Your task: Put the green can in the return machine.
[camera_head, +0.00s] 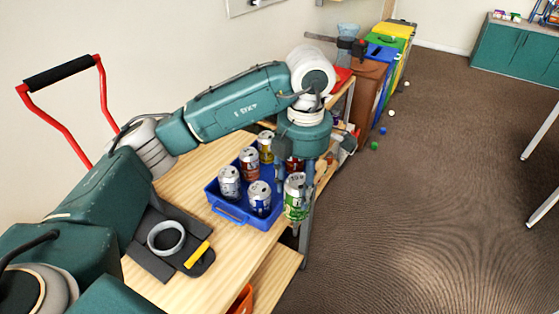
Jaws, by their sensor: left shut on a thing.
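The wrist hides much of the fingers. I cannot tell whether the can still touches the table. No return machine is clearly seen. My right gripper is out of view.
The blue crate (229,212) holds several other cans close by. A black tool with a grey ring (166,238) lies on the wooden table (235,265). Coloured bins (385,58) line the wall behind. Small balls lie on the floor, which is open to the right.

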